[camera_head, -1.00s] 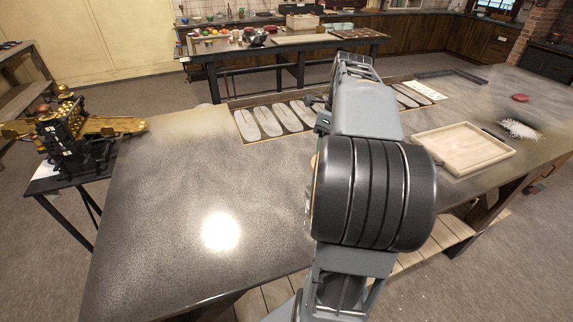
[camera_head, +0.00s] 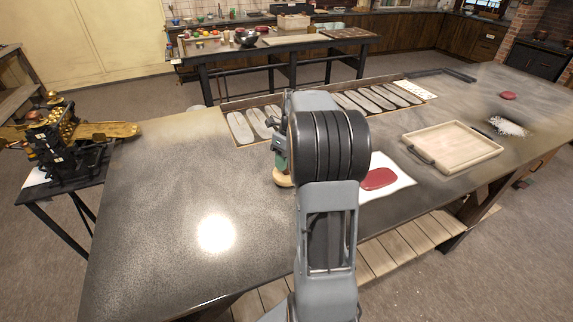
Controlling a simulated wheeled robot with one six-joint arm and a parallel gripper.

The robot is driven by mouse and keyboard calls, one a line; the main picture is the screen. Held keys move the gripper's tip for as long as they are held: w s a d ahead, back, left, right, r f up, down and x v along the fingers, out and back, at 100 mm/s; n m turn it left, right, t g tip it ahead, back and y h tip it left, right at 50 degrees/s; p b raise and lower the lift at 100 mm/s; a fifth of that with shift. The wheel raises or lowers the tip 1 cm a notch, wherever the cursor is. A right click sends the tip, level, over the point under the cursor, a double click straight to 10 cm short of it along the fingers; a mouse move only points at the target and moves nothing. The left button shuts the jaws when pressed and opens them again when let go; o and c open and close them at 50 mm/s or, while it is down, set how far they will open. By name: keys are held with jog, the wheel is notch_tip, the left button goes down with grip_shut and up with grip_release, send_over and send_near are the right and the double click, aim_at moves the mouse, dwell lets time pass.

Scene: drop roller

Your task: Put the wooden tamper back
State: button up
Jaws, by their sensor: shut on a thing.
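My gripper (camera_head: 281,152) shows only partly, left of my arm's dark ribbed joint and over the middle of the dark worktop. It is shut on the wooden tamper, whose pale round wooden end (camera_head: 283,179) shows just below it. My arm hides the rest of the tamper and most of the fingers. I cannot tell whether the tamper touches the worktop (camera_head: 170,200).
A long rack (camera_head: 240,126) of pale oval pieces lies along the back edge. A red slab (camera_head: 379,179) on white paper lies right of my arm. A wooden tray (camera_head: 455,147) and white powder (camera_head: 509,127) lie further right. The worktop's left is clear.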

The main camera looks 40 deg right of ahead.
jog(key=shift+x, duration=0.8)
jog(key=shift+d+f, duration=0.15)
jog(key=shift+d, duration=0.05)
jog(key=o, duration=0.8)
jog(key=shift+o, duration=0.2)
